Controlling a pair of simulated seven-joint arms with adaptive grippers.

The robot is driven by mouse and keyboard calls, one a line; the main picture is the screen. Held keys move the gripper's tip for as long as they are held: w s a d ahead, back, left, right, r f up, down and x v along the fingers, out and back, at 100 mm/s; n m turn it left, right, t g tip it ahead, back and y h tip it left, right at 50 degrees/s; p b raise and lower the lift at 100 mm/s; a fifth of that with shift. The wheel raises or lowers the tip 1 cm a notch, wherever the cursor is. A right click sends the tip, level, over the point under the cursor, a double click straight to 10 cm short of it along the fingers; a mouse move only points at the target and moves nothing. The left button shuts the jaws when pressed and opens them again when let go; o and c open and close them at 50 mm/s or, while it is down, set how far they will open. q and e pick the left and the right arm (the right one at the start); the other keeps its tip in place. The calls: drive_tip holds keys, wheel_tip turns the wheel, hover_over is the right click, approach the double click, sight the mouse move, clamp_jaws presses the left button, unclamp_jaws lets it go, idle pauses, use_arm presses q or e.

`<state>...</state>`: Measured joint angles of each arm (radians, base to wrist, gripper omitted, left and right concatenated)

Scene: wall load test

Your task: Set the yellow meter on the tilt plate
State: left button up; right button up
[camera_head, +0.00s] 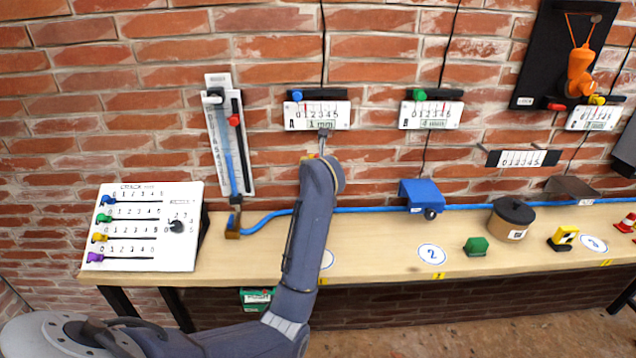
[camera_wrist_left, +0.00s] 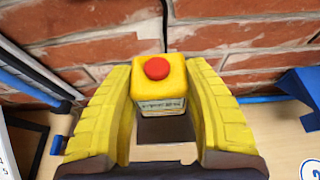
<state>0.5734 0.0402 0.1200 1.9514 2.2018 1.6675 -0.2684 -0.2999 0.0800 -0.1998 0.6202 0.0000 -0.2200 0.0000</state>
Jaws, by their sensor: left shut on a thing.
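A small yellow box with a red button on top (camera_wrist_left: 158,85) sits between the fingers of my left gripper (camera_wrist_left: 160,125) in the wrist view; a pale label or display shows on its near side. The gripper's ribbed yellow fingers are shut on it. In the head view my left arm reaches to the wall below gauge A (camera_head: 318,115), and its wrist hides most of the gripper and the box. A yellow-and-black object (camera_head: 563,238) stands on the bench at the right. I cannot tell which thing is the tilt plate. My right gripper is not in view.
A blue bracket (camera_head: 421,194), green block (camera_head: 476,246) and black-lidded pot (camera_head: 511,218) stand on the wooden bench (camera_head: 375,245). A white crack board (camera_head: 142,227) is at the left. A blue hose (camera_head: 275,214) runs along the bench back. Free bench lies right of my arm.

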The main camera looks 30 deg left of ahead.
use_arm(q)
drive_tip(key=shift+f, duration=2.95)
drive_tip(key=shift+f, duration=0.1)
drive_tip(key=o, duration=1.4)
drive_tip(key=shift+f, duration=0.1)
drive_tip(key=shift+r, duration=0.25)
drive_tip(key=v, duration=1.2)
drive_tip(key=shift+f, duration=0.2)
